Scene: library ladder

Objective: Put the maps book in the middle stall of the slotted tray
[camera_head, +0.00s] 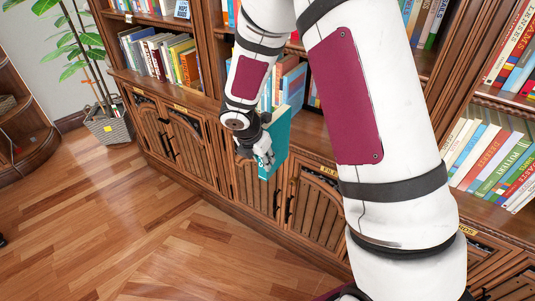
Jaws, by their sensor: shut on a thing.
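My gripper (264,157) is shut on a teal book (279,142) and holds it upright in front of the bookcase's lower doors. The book's pale page edges face up. I cannot read a title on it, so I cannot tell from the picture whether it is the maps book. Part of the book is hidden by the gripper. I see no slotted tray in this view; my arm covers much of the middle and right.
A wooden bookcase (110,74) with several rows of books runs across the view, with a projecting ledge above carved doors. A potted plant (108,127) stands at the left.

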